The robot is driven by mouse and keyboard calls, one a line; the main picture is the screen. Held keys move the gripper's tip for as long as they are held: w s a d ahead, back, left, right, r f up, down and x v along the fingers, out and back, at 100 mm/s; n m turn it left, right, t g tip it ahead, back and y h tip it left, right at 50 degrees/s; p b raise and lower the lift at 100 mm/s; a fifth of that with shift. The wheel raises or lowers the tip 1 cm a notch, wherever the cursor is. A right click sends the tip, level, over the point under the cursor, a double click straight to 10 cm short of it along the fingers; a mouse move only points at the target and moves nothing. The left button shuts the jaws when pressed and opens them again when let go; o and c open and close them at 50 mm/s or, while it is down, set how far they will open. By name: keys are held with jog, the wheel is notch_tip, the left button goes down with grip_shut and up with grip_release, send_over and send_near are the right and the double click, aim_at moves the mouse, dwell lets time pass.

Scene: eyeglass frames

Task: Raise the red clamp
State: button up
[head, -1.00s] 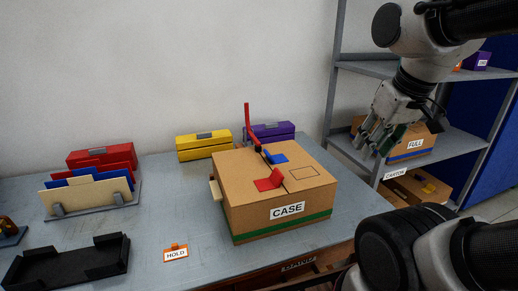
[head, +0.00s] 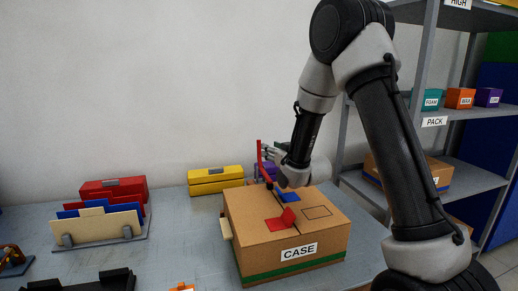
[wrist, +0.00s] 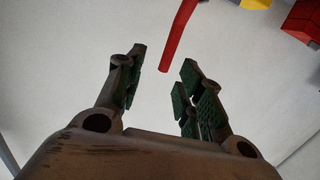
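The cardboard case (head: 290,268) stands on the grey table with its lid shut. A red upright lever (head: 260,160), apparently the red clamp's handle, rises at the case's back left edge. In the wrist view my gripper (wrist: 160,80) is open and empty. The red lever (wrist: 179,35) shows beyond the fingertips, its end near the gap. The clamp's base is partly hidden by my arm.
A yellow box (head: 215,180) stands behind the case. Folders in a rack (head: 98,222) and a red box (head: 113,188) are at the left. A grey shelf (head: 480,185) with boxes stands at the right.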

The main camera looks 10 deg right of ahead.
aim_at(260, 148)
jog(key=shift+t+y, duration=0.3)
jog(key=shift+t, duration=0.2)
jog(key=x, duration=0.3)
jog(key=f+x, duration=0.1)
jog(key=x, duration=0.1)
jog(key=a+x, duration=0.1)
jog(key=x, duration=0.2)
jog(key=shift+w+a+f, duration=0.1)
jog(key=shift+w+f, duration=0.05)
jog(key=shift+f, duration=0.05)
grip_shut()
